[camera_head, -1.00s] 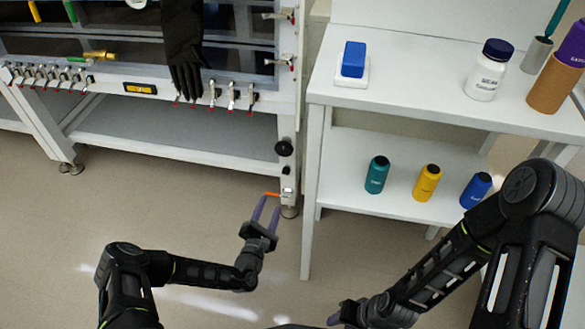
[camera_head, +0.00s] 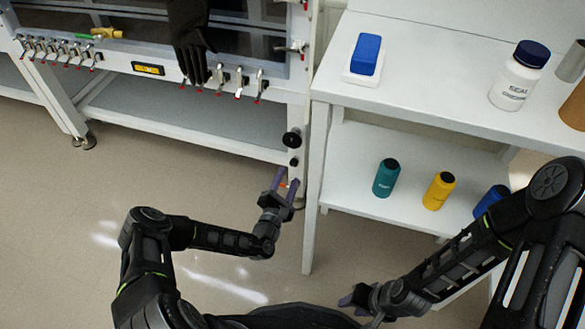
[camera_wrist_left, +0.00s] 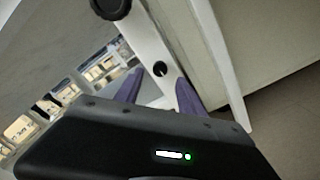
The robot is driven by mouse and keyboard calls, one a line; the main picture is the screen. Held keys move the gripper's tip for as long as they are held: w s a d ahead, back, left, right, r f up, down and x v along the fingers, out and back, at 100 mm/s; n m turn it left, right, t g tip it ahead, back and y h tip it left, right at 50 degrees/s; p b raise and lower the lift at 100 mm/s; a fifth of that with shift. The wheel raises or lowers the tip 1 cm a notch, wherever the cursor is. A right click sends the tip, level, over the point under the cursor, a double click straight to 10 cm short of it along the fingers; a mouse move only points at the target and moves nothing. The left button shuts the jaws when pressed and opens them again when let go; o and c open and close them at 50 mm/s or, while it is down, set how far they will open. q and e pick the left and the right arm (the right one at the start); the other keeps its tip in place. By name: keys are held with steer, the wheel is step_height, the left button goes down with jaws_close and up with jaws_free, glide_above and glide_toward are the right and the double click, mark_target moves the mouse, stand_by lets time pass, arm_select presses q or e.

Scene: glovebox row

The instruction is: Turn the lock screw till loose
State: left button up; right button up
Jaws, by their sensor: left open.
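A large round black knob (camera_head: 291,139) sits on the white glovebox leg. Below it is a small dark screw-like knob (camera_head: 294,161), which looks like the lock screw. In the left wrist view the large knob (camera_wrist_left: 110,7) is at the top and the small one (camera_wrist_left: 160,68) lies between and just beyond the purple fingertips. My left gripper (camera_head: 287,176) is open, just below the small knob in the head view; I see no contact. My right gripper (camera_head: 347,300) is low in the head view, partly hidden, its opening unclear.
The glovebox (camera_head: 150,85) with its row of clamps and a hanging black glove (camera_head: 188,40) is at the upper left. A white shelf unit (camera_head: 420,110) with several bottles stands close to the right of the leg. Open floor lies below.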

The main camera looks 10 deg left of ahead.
mark_target(293, 165)
arm_select(q)
steer(key=w+b, duration=0.1)
steer(key=w, duration=0.3)
steer(key=shift+w+d+f+b, duration=0.1)
steer(key=shift+f+b, duration=0.05)
steer(key=shift+b, duration=0.15)
steer(key=shift+w, duration=0.7)
steer(key=shift+c, duration=0.6)
jaws_close()
